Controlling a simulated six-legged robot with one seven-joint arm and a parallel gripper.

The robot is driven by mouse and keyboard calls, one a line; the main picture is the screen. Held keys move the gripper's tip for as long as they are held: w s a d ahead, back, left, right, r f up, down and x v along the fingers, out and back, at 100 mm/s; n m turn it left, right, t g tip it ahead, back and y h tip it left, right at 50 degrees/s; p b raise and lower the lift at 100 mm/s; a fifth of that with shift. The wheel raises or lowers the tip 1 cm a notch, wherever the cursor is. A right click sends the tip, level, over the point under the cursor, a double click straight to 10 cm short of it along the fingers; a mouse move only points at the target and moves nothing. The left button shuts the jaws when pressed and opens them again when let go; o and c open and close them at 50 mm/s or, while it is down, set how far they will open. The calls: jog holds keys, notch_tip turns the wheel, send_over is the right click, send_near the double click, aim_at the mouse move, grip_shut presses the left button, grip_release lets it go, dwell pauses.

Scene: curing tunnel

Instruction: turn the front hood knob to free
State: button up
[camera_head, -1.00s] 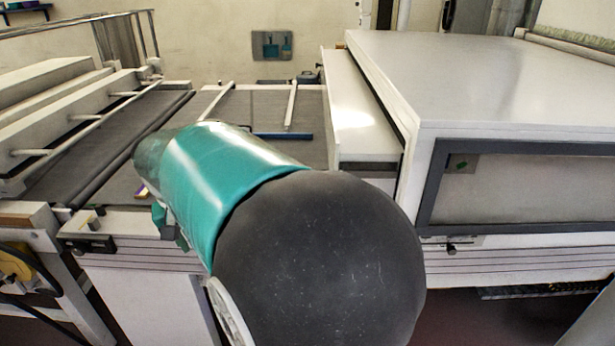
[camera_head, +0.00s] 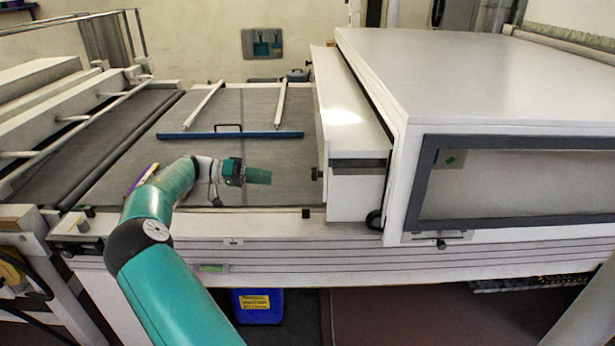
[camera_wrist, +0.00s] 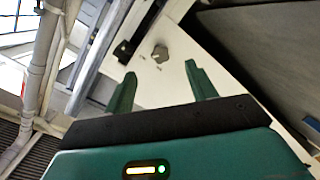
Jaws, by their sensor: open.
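A small round grey knob (camera_wrist: 160,53) sits on a white panel (camera_wrist: 180,80) in the wrist view, with tiny marks beside it too small to read. A dark knob (camera_head: 316,173) sticks out from the left end of the white hood (camera_head: 357,190) in the head view; it seems to be the same knob. My gripper (camera_head: 268,177) is over the dark belt, left of this knob and apart from it, pointing right. In the wrist view my gripper (camera_wrist: 160,70) is open, with the knob beyond and between its two green fingers. Nothing is between the fingers.
A blue bar (camera_head: 230,135) lies across the belt (camera_head: 255,105) behind my gripper. The large hood (camera_head: 470,85) with its framed window (camera_head: 530,185) fills the right. Another small knob (camera_head: 441,244) sits below that window. A blue container (camera_head: 257,306) stands under the bench.

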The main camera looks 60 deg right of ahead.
aim_at(317, 174)
jog(key=s+d+m+g, duration=0.1)
jog(key=s+d, duration=0.6)
jog(key=s, duration=0.4)
jog(key=shift+f+g+h, duration=0.3)
jog(key=shift+h, duration=0.1)
jog(key=c, duration=1)
